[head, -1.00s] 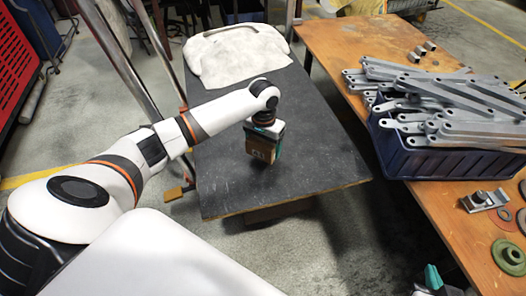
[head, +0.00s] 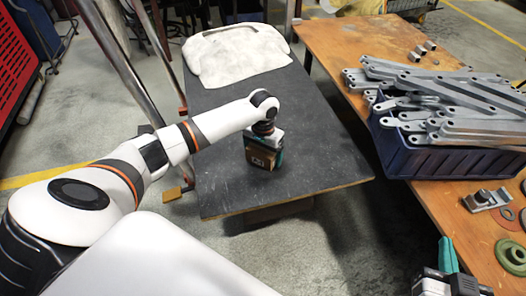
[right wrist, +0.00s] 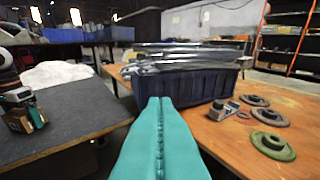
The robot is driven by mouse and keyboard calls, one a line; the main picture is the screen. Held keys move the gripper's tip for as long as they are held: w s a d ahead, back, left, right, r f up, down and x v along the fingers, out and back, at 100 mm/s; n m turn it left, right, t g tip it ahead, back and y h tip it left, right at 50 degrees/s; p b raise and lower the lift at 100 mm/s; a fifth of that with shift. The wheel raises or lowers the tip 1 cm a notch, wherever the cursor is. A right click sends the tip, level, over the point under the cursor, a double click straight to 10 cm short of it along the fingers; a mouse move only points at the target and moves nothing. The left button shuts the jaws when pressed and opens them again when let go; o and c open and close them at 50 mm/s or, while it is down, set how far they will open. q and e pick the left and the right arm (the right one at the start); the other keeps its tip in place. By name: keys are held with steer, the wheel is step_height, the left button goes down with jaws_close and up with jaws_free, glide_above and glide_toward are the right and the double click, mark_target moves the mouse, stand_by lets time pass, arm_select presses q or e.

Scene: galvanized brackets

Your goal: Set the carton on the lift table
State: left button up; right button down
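The small brown carton (head: 262,157) is between the teal fingers of my left gripper (head: 265,150), which comes down on it from above. The gripper hides part of the carton. The carton is upright, at or just above the dark top of the lift table (head: 325,160), near its front half; I cannot tell if it touches. The right wrist view also shows the carton (right wrist: 17,121) at the left, under my left gripper. My right gripper (right wrist: 158,105) is empty, its teal fingers together, pointing toward the blue crate. Part of it shows at the head view's lower right.
A whitish moulded piece (head: 237,55) covers the lift table's far end. On the wooden bench (head: 330,40) at the right stand a blue crate (head: 440,163) of grey brackets, a metal clamp (head: 487,199) and a green round part (head: 511,256). The table around the carton is clear.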

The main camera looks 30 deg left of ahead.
arm_select(q)
steer(key=shift+o, duration=0.2)
steer(key=shift+r, duration=0.1)
steer(key=shift+r, duration=0.4)
step_height(320, 180, up, 6)
steer(key=p, duration=0.2)
steer(key=shift+r+p, duration=0.1)
steer(key=shift+p, duration=0.2)
step_height(320, 180, up, 5)
steer(key=shift+r+p, duration=0.1)
steer(key=shift+p, duration=0.65)
arm_select(e)
steer(key=s+d+f+g+h, duration=0.3)
steer(key=s+d+f+g, duration=0.2)
steer(key=s+f+g, duration=0.5)
steer(key=shift+s+f+m+g, duration=0.3)
steer(key=shift+s+g, duration=0.2)
steer(key=shift+s, duration=0.65)
